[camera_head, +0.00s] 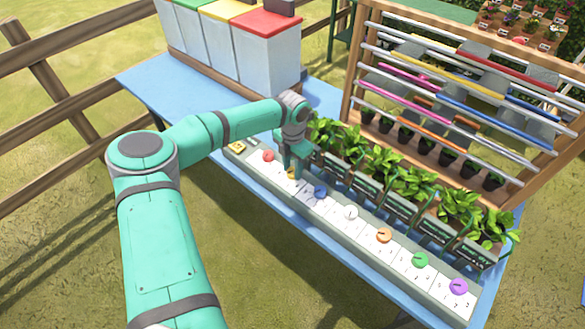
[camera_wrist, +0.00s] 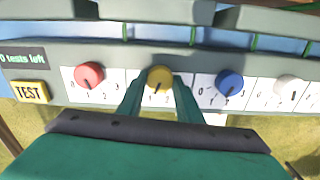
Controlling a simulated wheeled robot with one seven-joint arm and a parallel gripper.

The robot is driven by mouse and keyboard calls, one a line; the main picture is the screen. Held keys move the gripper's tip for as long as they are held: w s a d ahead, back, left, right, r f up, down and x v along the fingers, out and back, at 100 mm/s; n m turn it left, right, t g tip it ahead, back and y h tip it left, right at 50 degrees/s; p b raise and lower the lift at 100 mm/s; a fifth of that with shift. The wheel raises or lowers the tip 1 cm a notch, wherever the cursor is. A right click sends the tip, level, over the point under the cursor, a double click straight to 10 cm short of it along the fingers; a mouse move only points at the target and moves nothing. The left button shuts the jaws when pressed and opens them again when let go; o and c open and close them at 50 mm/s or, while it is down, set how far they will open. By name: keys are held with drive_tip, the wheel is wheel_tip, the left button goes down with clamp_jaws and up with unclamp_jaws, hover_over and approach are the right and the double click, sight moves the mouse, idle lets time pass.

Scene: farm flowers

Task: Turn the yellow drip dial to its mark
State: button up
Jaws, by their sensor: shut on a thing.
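The yellow drip dial (camera_wrist: 160,78) sits on the white-plated control strip (camera_wrist: 110,88) between the red dial (camera_wrist: 89,75) and the blue dial (camera_wrist: 229,82). A dark pointer line shows on its face, angled toward the lower left, with numbers on the plate partly hidden below. My gripper (camera_wrist: 160,92) is shut on the yellow dial, one finger on each side. In the head view the yellow dial (camera_head: 291,174) is mostly hidden by my gripper (camera_head: 291,168). I cannot make out which number the pointer meets or a separate mark.
A yellow TEST button (camera_wrist: 31,92) and a display reading "0 tests left" (camera_wrist: 23,57) are at the strip's left end. White (camera_head: 350,212), orange (camera_head: 384,235), green (camera_head: 420,259) and purple (camera_head: 458,286) dials continue right. Potted plants (camera_head: 400,190) with dark signs stand close behind.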

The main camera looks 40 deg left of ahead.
sight(293, 171)
drive_tip(key=o, duration=1)
drive_tip(key=shift+o, duration=0.2)
drive_tip(key=shift+r, duration=0.1)
wheel_tip(293, 171, up, 11)
drive_tip(key=shift+f, duration=0.2)
